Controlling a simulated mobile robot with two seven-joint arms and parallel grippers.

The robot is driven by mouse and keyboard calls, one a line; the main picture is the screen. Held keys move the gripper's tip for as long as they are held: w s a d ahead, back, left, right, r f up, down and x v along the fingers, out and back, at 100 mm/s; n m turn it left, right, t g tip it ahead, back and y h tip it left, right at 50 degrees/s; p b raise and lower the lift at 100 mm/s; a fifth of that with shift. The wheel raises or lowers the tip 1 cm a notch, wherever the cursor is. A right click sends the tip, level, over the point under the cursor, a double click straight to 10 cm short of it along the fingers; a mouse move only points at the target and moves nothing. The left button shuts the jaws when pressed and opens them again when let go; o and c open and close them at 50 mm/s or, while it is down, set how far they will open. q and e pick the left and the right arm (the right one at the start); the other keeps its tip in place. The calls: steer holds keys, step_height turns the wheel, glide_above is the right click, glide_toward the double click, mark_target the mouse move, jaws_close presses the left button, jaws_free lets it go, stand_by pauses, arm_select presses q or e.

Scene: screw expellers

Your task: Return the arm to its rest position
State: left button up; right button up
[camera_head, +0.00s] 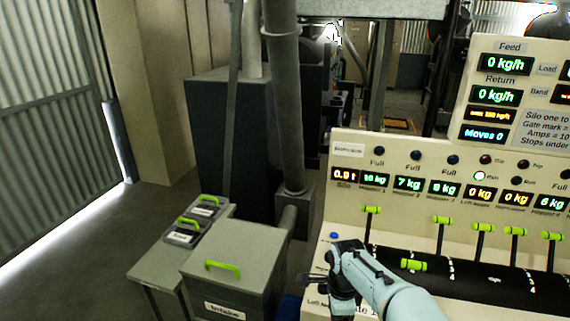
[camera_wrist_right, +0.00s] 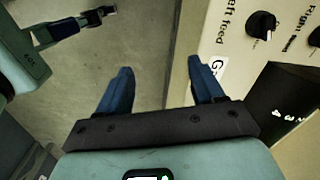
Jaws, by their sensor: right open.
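My right arm comes in from the bottom right of the head view, in front of the control panel (camera_head: 345,190). Its dark gripper (camera_head: 340,288) is at the panel's lower left corner, and its fingers are hard to make out there. In the right wrist view my right gripper (camera_wrist_right: 158,82) shows two blue fingers spread apart with nothing between them. They point over the floor and the panel's edge, apart from the knobs. A teal link with a dark blue and black end (camera_wrist_right: 75,27), likely my left gripper, shows at the upper left; its jaw state is unclear.
A grey intake box (camera_head: 235,265) with a green handle stands left of my arm. Two smaller green-handled boxes (camera_head: 195,220) sit on a low table (camera_head: 150,268). Green levers (camera_head: 371,210) rise from the panel. A black knob (camera_wrist_right: 262,25) is near the right finger. Floor at left is clear.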

steer(key=s+d+f+n+g+y, duration=0.1)
steer(key=s+f+n, duration=0.15)
steer(key=f, duration=0.85)
steer(key=s+d+f+n, duration=0.2)
steer(key=f+n, duration=0.2)
steer(key=f, duration=0.7)
steer(key=s+a+f+n+y, duration=0.1)
steer(key=s+f+n, duration=0.3)
steer(key=s, duration=0.6)
steer(key=s+a+f+n+y, duration=0.1)
steer(key=s+a+f+n, duration=0.1)
steer(key=s+f, duration=0.6)
steer(key=shift+s+f+n+t+y, duration=0.35)
steer(key=shift+s+n, duration=0.5)
steer(key=shift+s, duration=0.35)
steer(key=c, duration=0.5)
steer(key=shift+o, duration=0.2)
steer(key=shift+d, duration=0.1)
